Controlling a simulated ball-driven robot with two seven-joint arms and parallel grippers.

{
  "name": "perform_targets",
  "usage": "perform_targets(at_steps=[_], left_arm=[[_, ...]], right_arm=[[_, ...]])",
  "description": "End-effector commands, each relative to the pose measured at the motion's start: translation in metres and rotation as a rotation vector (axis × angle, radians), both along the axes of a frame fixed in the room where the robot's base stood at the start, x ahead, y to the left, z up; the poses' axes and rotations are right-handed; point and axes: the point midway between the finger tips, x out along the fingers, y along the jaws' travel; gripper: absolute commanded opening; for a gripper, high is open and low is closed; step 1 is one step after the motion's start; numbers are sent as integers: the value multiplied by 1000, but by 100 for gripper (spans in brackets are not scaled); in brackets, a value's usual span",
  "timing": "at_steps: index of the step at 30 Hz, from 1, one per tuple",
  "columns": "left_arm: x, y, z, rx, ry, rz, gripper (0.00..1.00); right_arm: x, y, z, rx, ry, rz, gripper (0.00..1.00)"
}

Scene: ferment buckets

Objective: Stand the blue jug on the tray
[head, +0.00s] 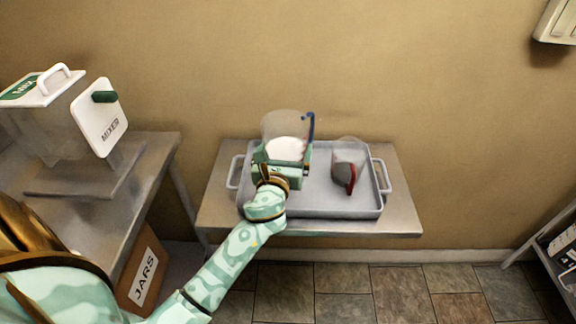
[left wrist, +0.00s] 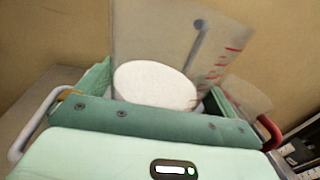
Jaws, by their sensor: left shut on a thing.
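The blue jug (head: 286,127) is a clear jug with a blue handle and white contents. My left gripper (head: 284,160) is shut on it, over the left part of the tray. In the left wrist view the jug (left wrist: 205,60) stands between the green fingers (left wrist: 160,95), with red marks on its wall and its white contents showing. The grey tray (head: 325,212) lies on a small metal table. The jug's base is hidden behind my gripper, so I cannot tell whether it touches the tray. My right gripper is in neither view.
A clear jug with a red handle (head: 347,170) is in the tray's right part. The metal table (head: 405,205) stands against the wall. At left, a bench (head: 150,165) holds a mixer (head: 98,118); a JARS box (head: 143,270) is below. A shelf (head: 560,245) is at right.

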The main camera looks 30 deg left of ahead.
Motion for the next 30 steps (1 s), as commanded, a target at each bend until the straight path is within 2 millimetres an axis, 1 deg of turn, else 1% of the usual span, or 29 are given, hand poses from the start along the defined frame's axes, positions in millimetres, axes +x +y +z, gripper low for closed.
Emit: perform_targets(at_steps=[2,4,7,9,17,30], left_arm=[[4,1,-4,1,-3,0,56],[9,3,-12,0,-1,1,56],[9,2,-34,-1,3,1,56],[8,2,-43,-1,3,0,56],[8,2,-38,2,-4,0,56],[8,2,-51,1,-2,-1,56]], right_arm=[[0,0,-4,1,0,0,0],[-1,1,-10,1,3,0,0],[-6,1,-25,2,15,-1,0],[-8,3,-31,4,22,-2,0],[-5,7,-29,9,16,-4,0],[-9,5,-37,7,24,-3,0]])
